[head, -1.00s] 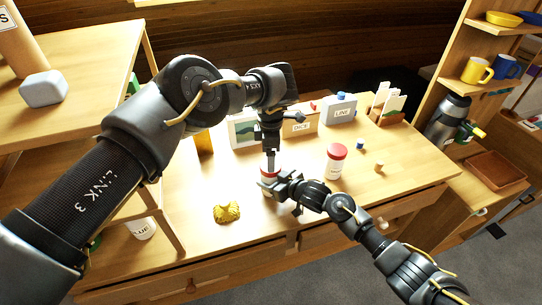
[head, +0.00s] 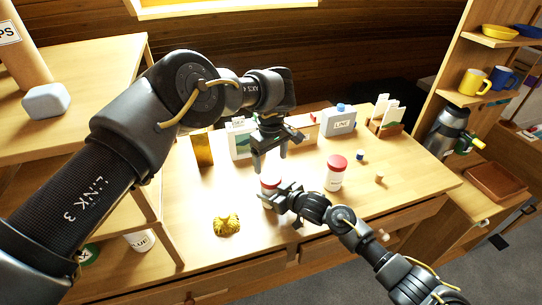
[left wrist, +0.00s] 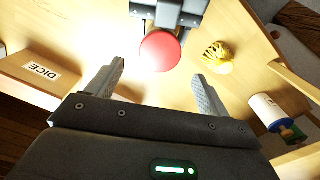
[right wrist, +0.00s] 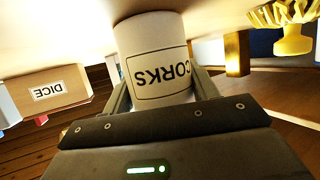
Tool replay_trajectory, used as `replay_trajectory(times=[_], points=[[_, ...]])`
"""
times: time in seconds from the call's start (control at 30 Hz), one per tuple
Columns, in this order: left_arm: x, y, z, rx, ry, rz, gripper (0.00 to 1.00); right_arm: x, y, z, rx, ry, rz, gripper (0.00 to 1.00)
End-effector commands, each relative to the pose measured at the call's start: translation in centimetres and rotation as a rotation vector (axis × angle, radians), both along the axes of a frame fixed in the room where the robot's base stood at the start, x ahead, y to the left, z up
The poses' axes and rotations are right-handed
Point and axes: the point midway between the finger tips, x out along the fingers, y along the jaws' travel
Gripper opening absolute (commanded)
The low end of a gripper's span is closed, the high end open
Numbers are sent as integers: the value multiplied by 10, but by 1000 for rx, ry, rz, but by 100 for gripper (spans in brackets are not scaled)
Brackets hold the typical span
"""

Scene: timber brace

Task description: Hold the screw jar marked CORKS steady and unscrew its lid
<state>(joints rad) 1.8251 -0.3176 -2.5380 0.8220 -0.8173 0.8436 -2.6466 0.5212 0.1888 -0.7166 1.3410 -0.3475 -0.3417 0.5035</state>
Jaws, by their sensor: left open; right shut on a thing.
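The jar marked CORKS (right wrist: 160,62) is white, and my right gripper (right wrist: 158,88) is shut around its body. In the head view the jar (head: 270,184) stands on the desk with my right gripper (head: 284,196) at its side. Its round red lid (left wrist: 160,52) sits on top in the left wrist view. My left gripper (head: 270,163) is open and empty above the lid. In the left wrist view its fingers (left wrist: 157,76) are spread wide, and the lid shows beyond and between the tips. Whether the lid is loosened cannot be told.
Another white jar with a red lid (head: 336,173) stands to the right. A yellow crumpled-looking object (head: 227,225) lies front left. A blue cap (head: 360,155) and a small cork-like piece (head: 379,179) lie at right.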

Motion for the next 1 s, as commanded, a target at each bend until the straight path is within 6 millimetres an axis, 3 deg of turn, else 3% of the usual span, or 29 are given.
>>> replay_trajectory(times=[0.4, 0.83, 1.0], points=[[-1, 0, -61, -1, 2, 3, 80, 0, 0, 0, 1, -1, 0, 0], [-1, 0, -71, 0, 1, 2, 80, 0, 0, 0, 0, 0, 0, 0], [-1, 0, -71, 0, 1, 3, 60, 0, 0, 0, 0, 0, 0, 0]])
